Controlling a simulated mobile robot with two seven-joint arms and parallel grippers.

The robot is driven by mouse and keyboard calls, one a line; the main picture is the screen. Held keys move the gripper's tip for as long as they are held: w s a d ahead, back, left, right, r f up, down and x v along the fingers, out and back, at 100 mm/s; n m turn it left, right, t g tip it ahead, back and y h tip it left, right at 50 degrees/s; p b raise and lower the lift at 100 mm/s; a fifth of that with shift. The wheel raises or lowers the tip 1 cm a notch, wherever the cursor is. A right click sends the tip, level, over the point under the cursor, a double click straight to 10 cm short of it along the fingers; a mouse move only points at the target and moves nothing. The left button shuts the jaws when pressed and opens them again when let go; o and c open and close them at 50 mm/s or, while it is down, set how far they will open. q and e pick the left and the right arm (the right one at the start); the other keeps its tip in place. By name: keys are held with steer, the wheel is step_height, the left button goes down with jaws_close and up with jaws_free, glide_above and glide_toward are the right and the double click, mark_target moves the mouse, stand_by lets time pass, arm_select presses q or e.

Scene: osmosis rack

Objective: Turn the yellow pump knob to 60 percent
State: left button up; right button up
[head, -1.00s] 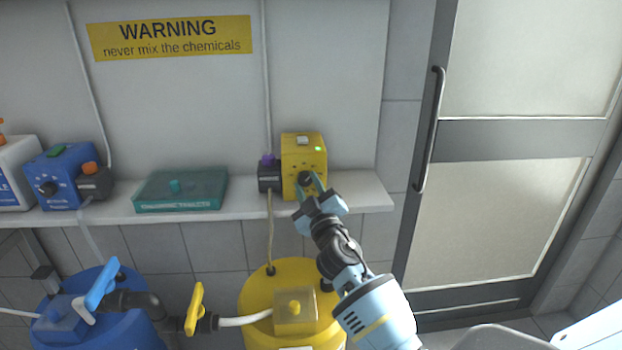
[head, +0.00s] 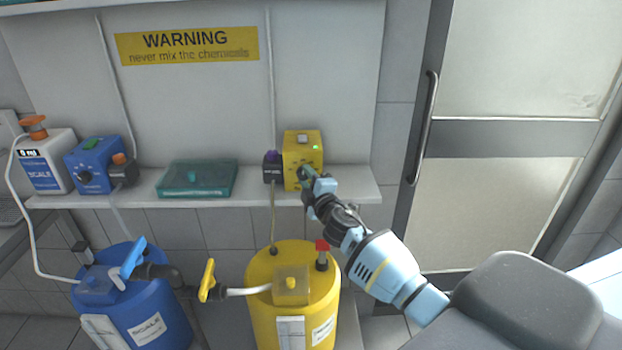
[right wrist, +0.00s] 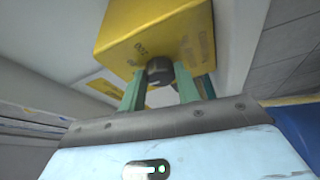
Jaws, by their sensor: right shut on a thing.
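The yellow pump (head: 301,148) stands at the right end of the white shelf, with a green light and a grey button on it. It also shows in the right wrist view (right wrist: 155,35), upside down. Its dark knob (right wrist: 160,70) sits between the teal fingers of my right gripper (right wrist: 160,90), which is shut on it. In the head view my right gripper (head: 306,178) reaches the pump's front from the lower right and hides the knob. The knob's setting cannot be read. My left gripper is not in view.
The shelf (head: 350,186) also holds a teal box (head: 222,183), a blue pump (head: 90,165) and a white container (head: 45,160). A yellow drum (head: 268,320) and a blue drum (head: 170,300) stand below. A door with a handle (head: 423,128) is at the right.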

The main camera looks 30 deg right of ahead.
stand_by(0.5)
steer(key=o, duration=1)
steer(key=shift+s, duration=0.15)
steer(key=shift+s+f, duration=0.1)
steer(key=shift+s, duration=0.15)
steer(key=shift+s+a+f, duration=0.1)
steer(key=shift+s+a, duration=0.1)
steer(key=shift+s, duration=0.95)
steer(key=shift+s+a, duration=0.25)
steer(key=shift+s, duration=0.9)
steer(key=shift+s+a+f, duration=0.1)
steer(key=shift+s+a, duration=0.1)
steer(key=shift+s, duration=0.95)
